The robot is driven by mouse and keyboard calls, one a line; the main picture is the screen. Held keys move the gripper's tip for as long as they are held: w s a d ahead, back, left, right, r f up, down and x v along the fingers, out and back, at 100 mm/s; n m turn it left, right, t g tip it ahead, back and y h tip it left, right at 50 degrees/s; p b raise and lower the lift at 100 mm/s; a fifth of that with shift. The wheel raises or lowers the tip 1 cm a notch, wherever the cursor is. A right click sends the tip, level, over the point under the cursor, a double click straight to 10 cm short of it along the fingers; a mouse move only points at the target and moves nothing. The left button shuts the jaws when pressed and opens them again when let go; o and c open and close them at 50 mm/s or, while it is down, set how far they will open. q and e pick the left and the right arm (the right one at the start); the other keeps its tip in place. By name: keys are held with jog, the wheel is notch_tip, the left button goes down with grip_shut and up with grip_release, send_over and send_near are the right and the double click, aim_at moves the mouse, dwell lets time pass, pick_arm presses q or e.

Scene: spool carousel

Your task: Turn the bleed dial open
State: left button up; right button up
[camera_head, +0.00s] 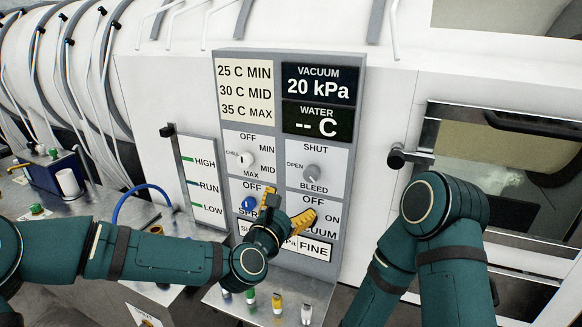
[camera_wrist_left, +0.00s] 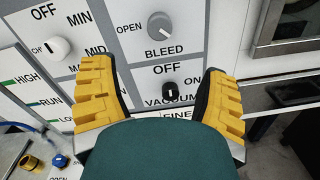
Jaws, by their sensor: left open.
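The bleed dial (camera_head: 312,173) is a round grey knob on the panel, with SHUT above it and OPEN to its left. It also shows in the left wrist view (camera_wrist_left: 160,25), where a pale mark points to its lower right. My left gripper (camera_head: 290,207) has yellow fingers spread open in front of the panel, just below the bleed dial. In the left wrist view the fingers (camera_wrist_left: 160,75) frame the black vacuum dial (camera_wrist_left: 170,92), with the bleed dial above, apart from them. My right arm shows at the right, but its gripper is not in view.
The white chill dial (camera_head: 243,160) is left of the bleed dial, and a blue spray dial (camera_head: 249,204) sits below it. Displays reading 20 kPa (camera_head: 319,83) are above. A lever with a black knob (camera_head: 397,156) stands to the right.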

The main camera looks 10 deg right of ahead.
aim_at(310, 176)
pick_arm(q)
jog(key=p+x, duration=0.2)
jog(key=x, duration=1.1)
jog(key=shift+w+d+r, duration=0.2)
jog(key=shift+w, duration=0.1)
jog(key=c, duration=1.2)
